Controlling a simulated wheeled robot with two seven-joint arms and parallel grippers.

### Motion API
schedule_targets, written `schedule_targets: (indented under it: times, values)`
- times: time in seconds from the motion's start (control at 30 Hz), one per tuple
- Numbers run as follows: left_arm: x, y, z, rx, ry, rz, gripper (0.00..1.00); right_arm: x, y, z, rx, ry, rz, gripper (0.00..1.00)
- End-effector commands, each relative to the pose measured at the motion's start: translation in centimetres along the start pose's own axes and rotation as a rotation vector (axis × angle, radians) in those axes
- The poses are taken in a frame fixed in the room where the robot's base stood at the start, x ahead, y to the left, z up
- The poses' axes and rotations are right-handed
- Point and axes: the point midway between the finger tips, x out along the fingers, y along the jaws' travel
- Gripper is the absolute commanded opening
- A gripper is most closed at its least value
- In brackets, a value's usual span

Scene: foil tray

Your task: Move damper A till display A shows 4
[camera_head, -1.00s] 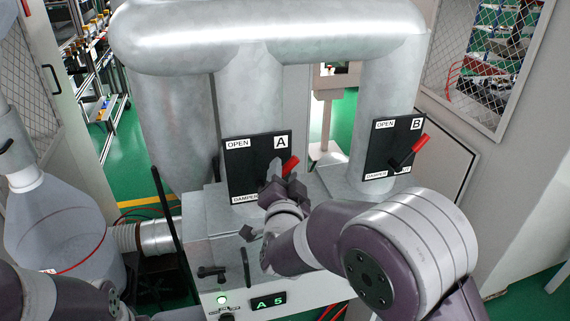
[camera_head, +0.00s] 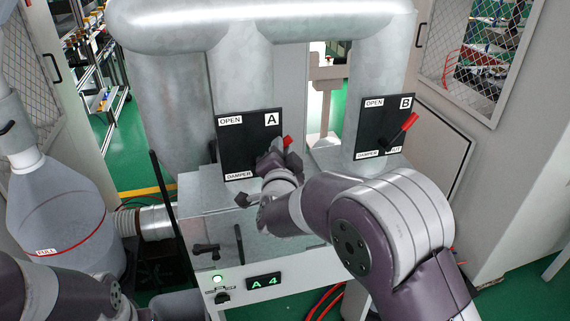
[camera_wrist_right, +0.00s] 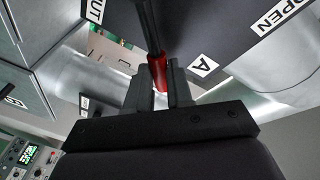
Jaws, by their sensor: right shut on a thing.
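Damper A is a black plate (camera_head: 238,134) marked A, OPEN and DAMPER on the left vertical duct. Its lever has a red handle (camera_head: 287,141) that points up and right. My right gripper (camera_head: 278,158) is at this lever and covers much of it. In the right wrist view, the gripper (camera_wrist_right: 160,88) is shut on the red handle (camera_wrist_right: 157,72), with a finger on each side. Display A (camera_head: 264,282) on the grey box front reads "A 4" in green. My left gripper is not in view; only part of my left arm shows at the lower left.
Damper B (camera_head: 372,130), with its own red lever (camera_head: 410,121), is on the duct to the right. A clear bottle-shaped container (camera_head: 58,215) stands at the left. The grey box (camera_head: 200,215) has small black levers on its front. Mesh doors flank both sides.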

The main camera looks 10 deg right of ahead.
Motion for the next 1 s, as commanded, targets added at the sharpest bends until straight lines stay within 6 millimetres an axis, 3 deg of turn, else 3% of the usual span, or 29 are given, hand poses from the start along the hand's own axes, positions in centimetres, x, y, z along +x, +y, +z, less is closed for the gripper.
schedule_targets:
  times: [0.37, 0.4, 0.47, 0.8, 0.87, 1.0]
  values:
    - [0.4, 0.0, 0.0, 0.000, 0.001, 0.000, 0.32, 0.8, 0.1, 0.2, 0.021, -0.006, 0.008, 0.00]
    - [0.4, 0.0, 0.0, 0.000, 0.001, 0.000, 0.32, 0.8, 0.1, 0.2, 0.021, -0.006, 0.007, 0.30]
    - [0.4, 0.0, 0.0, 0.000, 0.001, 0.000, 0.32, 0.8, 0.1, 0.2, 0.021, -0.006, 0.007, 0.47]
    - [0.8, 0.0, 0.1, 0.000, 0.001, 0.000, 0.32, 0.3, 0.1, 0.2, 0.021, -0.005, 0.004, 0.47]
    - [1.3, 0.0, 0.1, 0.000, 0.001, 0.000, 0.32, -0.4, 0.2, 0.4, 0.022, -0.005, 0.003, 0.47]
    - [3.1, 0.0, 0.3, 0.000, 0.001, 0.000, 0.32, -3.8, 0.3, 0.5, 0.024, -0.006, 0.000, 0.47]
